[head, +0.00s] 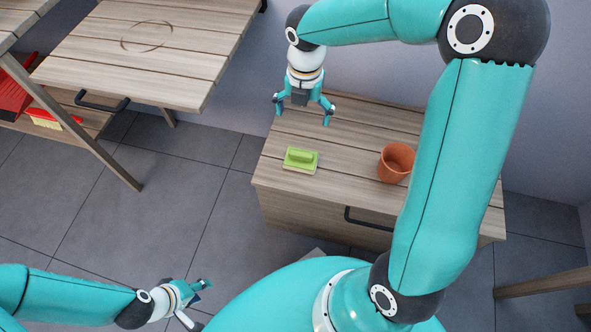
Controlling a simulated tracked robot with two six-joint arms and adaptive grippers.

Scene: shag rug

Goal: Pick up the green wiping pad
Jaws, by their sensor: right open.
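The green wiping pad (300,159) lies on the wooden top of a low cabinet (345,130), near its left front corner. It has a raised green grip and a pale underside. My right gripper (303,115) hangs above the cabinet top, behind the pad in the picture. Its fingers point down and are spread open, with nothing between them. It is apart from the pad. My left gripper (204,304) is low in the picture, over the floor and away from the cabinet. Its fingers look spread and empty.
A terracotta pot (396,163) stands on the cabinet right of the pad, close to my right arm. A slatted table (150,50) with a ring stain is at upper left, a red dustpan (15,95) and brush (50,119) below it. Grey tiled floor lies between.

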